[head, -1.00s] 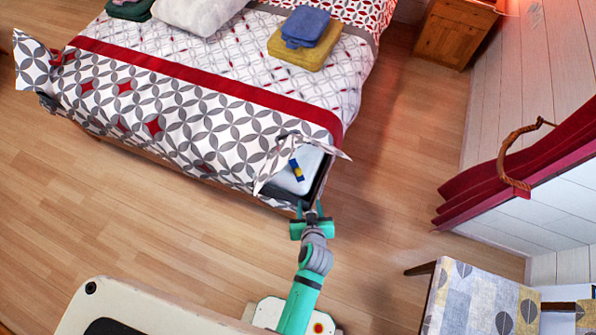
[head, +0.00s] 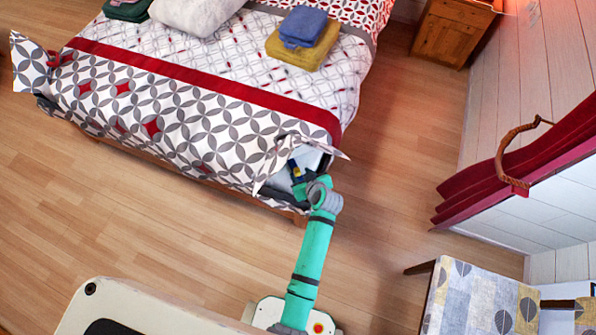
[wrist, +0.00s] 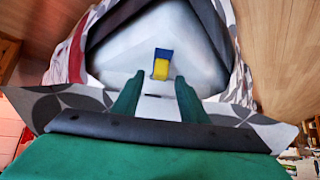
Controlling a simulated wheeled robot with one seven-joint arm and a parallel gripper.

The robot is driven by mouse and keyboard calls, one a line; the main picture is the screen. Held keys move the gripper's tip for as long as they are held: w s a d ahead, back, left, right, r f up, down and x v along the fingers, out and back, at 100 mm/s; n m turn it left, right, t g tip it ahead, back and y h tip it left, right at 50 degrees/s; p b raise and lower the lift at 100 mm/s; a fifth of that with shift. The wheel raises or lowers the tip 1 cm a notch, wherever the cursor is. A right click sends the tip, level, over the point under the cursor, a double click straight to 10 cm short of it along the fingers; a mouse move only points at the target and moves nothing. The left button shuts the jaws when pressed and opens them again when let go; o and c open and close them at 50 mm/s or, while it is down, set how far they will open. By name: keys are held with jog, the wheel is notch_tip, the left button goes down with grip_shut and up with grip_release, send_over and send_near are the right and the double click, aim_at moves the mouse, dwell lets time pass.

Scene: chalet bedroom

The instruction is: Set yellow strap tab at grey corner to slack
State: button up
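The strap tab (wrist: 161,64), blue at its upper end and yellow at its lower end, lies on the pale grey corner (wrist: 125,52) in the wrist view. In the head view the tab (head: 294,167) shows partly, just beyond my gripper (head: 301,180). In the wrist view my gripper (wrist: 159,82) is open. Its two green fingers point at the tab, one to each side of its lower end, with gaps between. I cannot tell whether the fingertips touch the grey surface. My wrist and hand hide much of the corner in the head view.
The patterned bed cover (head: 215,125) is folded back around the corner, with loose flaps close to my gripper on both sides. Folded towels (head: 300,40) lie on the bed. A chair (head: 480,300) and a red curtain (head: 490,175) stand right. The wooden floor (head: 390,150) beside the bed is clear.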

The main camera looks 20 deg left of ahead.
aim_at(299, 173)
jog(key=x, duration=0.3)
jog(key=shift+w+a+f, duration=0.1)
jog(key=shift+a+f, duration=0.1)
jog(key=shift+a, duration=0.05)
jog(key=shift+w+f, duration=0.25)
jog(key=shift+f, duration=0.1)
